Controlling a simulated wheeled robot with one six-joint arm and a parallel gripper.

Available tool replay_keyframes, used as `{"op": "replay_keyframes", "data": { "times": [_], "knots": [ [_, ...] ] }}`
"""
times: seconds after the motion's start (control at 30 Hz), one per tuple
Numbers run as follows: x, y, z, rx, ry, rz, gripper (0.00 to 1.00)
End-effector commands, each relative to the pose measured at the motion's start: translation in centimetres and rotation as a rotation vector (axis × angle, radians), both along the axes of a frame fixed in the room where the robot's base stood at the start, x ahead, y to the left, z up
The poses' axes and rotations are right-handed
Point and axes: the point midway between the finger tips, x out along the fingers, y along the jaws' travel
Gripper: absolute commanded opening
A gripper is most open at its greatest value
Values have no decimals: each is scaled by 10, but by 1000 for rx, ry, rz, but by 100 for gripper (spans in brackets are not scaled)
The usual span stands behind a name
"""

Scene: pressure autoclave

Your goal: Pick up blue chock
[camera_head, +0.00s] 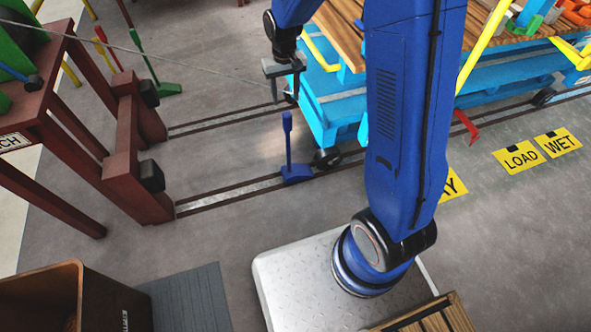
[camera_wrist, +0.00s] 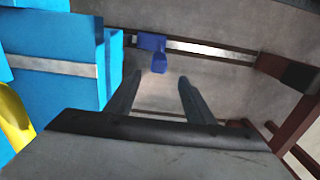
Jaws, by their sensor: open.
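The blue chock (camera_head: 296,172) sits on the floor rail in the head view, with its thin handle standing upright. It lies just left of a caster of the light-blue cart. In the wrist view the chock (camera_wrist: 153,48) shows beyond the fingertips, near the rail, with its handle end toward the camera. My gripper (camera_head: 283,95) hangs above and slightly left of the chock in the head view. Its two fingers also show in the wrist view (camera_wrist: 160,80), apart and with nothing between them. A clear gap separates the fingers from the chock.
The light-blue cart (camera_head: 328,110) with a wooden top stands close right of the chock. A dark red frame (camera_head: 130,180) stands to the left. Green (camera_head: 165,88) and red (camera_head: 466,126) chocks lie elsewhere. Floor between cart and frame is mostly clear.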

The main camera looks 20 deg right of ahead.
Motion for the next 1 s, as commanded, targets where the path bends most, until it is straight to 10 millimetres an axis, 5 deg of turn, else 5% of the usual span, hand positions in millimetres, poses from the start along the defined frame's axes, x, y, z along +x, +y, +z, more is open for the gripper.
{"op": "replay_keyframes", "data": {
  "times": [0.5, 1.0],
  "knots": [
    [-1, 0, -90, 0, 3, 0, 48],
    [-2, -2, -133, 0, 4, 0, 48]
  ]
}}
